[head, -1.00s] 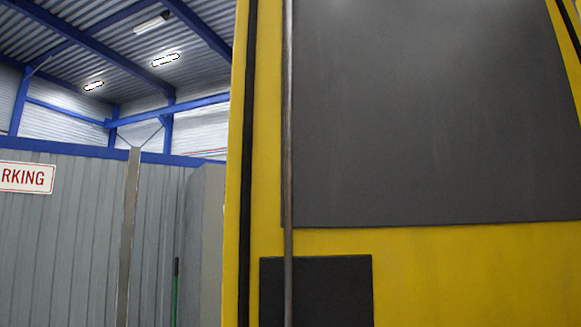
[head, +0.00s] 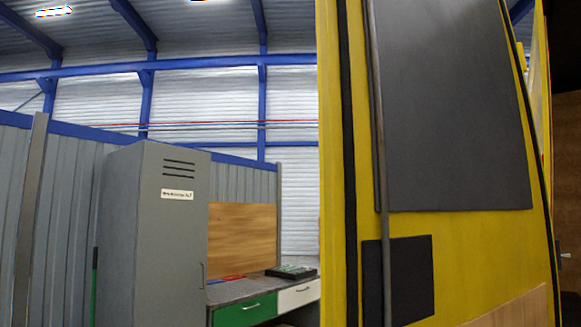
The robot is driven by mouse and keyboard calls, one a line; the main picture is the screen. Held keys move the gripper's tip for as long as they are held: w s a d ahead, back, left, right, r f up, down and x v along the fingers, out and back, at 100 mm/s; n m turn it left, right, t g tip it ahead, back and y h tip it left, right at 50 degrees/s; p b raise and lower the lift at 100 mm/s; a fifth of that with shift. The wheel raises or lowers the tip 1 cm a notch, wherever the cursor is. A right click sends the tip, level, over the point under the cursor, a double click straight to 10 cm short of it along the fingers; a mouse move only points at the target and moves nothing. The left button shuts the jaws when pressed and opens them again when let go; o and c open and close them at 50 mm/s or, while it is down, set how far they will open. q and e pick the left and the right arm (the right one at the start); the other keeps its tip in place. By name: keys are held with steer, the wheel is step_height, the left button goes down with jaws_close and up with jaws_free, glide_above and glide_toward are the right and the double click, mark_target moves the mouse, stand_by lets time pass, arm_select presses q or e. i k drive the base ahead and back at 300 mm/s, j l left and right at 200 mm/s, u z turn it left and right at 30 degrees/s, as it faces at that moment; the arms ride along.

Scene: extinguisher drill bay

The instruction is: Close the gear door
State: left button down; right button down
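A tall yellow panel (head: 480,240) fills the right of the head view, seen at a slant. It carries a large dark grey plate (head: 450,110), a small black plate (head: 410,278), black strips along its edges and a thin upright metal rod (head: 380,150). It may be the gear door or the side of a vehicle or cabinet; I cannot tell which. Its top and bottom are cut off by the frame. No handle or latch shows clearly on it. Neither of my grippers is in view.
A grey locker (head: 150,230) with vents and a small label stands at left. Beside it is a workbench (head: 240,290) with green and white drawer fronts and a dark tray (head: 291,271) on top. A grey ribbed partition (head: 65,200) runs behind. The floor is out of view.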

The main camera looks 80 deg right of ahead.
mark_target(435, 209)
steer(key=i+z, duration=0.15)
steer(key=z, duration=0.3)
steer(key=i+z, duration=0.2)
steer(key=z, duration=0.25)
steer(key=i+j+z, duration=0.1)
steer(key=z, duration=0.35)
steer(key=i+j+z, duration=0.1)
steer(key=z, duration=0.35)
steer(key=i+j+z, duration=0.1)
steer(key=z, duration=0.35)
steer(key=i+j+z, duration=0.15)
steer(key=z, duration=0.3)
steer(key=i+j+z, duration=0.1)
steer(key=z, duration=0.3)
steer(key=i+j+z, duration=0.1)
steer(key=z, duration=0.3)
steer(key=j+z, duration=0.4)
steer(key=i+j+z, duration=0.15)
steer(key=j+z, duration=0.2)
steer(key=i+j+z, duration=0.1)
steer(key=j+z, duration=0.25)
steer(key=i+j+z, duration=0.1)
steer(key=j+z, duration=0.3)
